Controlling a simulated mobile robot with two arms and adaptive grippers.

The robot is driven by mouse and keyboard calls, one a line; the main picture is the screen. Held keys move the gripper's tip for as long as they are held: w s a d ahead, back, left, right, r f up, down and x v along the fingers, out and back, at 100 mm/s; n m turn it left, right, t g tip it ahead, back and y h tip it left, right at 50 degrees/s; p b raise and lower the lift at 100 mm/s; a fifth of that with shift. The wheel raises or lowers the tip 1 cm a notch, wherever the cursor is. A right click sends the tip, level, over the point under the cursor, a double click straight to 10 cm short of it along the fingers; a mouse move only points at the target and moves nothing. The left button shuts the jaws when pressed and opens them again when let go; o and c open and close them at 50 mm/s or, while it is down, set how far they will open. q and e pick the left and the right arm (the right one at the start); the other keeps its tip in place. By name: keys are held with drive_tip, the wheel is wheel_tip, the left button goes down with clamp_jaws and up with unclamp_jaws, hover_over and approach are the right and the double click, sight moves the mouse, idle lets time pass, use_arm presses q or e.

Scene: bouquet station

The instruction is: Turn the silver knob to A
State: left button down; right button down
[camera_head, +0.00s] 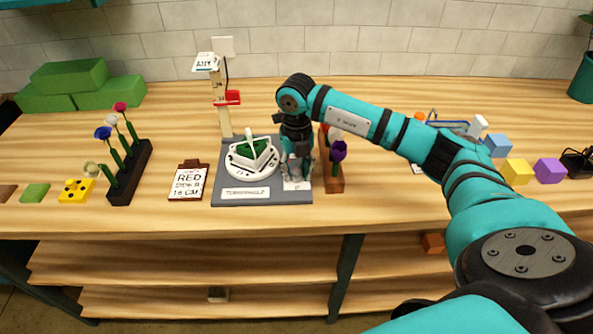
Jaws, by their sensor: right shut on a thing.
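A grey turntable base (222,185) with a "TURNTABLE" label stands mid-table. On it is a white round dial plate (238,169) that carries a green block. My right gripper (297,172) points straight down over the right part of the base, beside the dial plate. Its fingers are shut around the spot of the silver knob, which they hide, so its setting cannot be read. A white label (297,185) shows just in front of the fingers; its letters are too small to read. My left gripper is not in view.
A tall wooden gauge post (223,115) with a red slider stands behind the base. A "RED STEM" card (189,181) and a dark flower rack (130,172) are at left. A brown flower rack (334,179) is close right of my gripper. Coloured blocks (516,171) lie far right.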

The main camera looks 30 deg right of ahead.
sight(297, 171)
drive_tip(key=m, duration=0.5)
drive_tip(key=shift+r+m, duration=0.1)
drive_tip(key=shift+m, duration=0.2)
drive_tip(key=m, duration=0.6)
drive_tip(key=shift+w+m, duration=0.1)
drive_tip(key=shift+m, duration=0.3)
drive_tip(key=c, duration=1)
unclamp_jaws()
wheel_tip(297, 171, up, 12)
